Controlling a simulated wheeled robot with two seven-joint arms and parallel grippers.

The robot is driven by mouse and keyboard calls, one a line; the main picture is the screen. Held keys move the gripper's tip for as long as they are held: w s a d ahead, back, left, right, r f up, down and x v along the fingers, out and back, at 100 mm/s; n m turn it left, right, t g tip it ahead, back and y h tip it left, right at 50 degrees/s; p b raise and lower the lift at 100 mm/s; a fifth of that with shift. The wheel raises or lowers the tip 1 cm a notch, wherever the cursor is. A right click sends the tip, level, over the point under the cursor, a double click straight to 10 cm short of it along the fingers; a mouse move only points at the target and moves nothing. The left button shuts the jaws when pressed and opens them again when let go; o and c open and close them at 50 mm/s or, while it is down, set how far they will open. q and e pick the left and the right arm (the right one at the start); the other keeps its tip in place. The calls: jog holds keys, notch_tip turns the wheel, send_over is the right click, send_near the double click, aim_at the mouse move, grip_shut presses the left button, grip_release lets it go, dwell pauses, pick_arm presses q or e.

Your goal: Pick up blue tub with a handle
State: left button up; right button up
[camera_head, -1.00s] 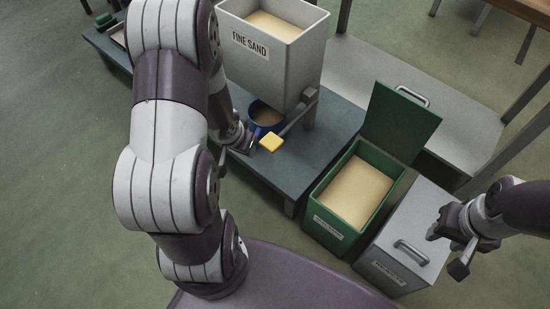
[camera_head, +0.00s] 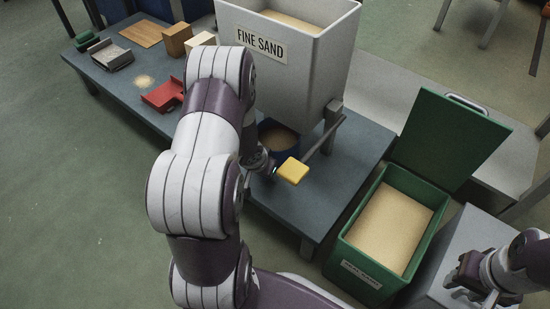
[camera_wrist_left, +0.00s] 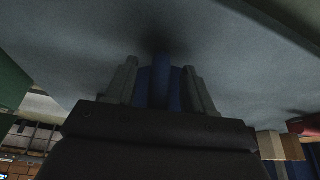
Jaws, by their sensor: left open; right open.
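The blue tub (camera_head: 280,139) stands on the grey-blue table under the sand hopper, with sand-coloured contents showing in the head view. My left gripper (camera_head: 264,167) is at the tub's near side, partly hidden by my own arm. In the left wrist view, a blue upright part of the tub (camera_wrist_left: 160,88) sits between the open fingers of my left gripper (camera_wrist_left: 161,87). I cannot tell whether the fingers touch it. My right gripper (camera_head: 471,287) is open and empty over the grey lidded bin at the lower right.
The hopper marked FINE SAND (camera_head: 287,70) rises over the tub. A yellow-ended lever (camera_head: 293,171) sticks out close to my left gripper. A green open bin of sand (camera_head: 352,253) stands right of the table (camera_head: 308,212). A red scoop (camera_head: 163,95) and blocks lie left.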

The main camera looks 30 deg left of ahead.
pick_arm(q)
grip_shut()
jog(key=shift+r, duration=0.15)
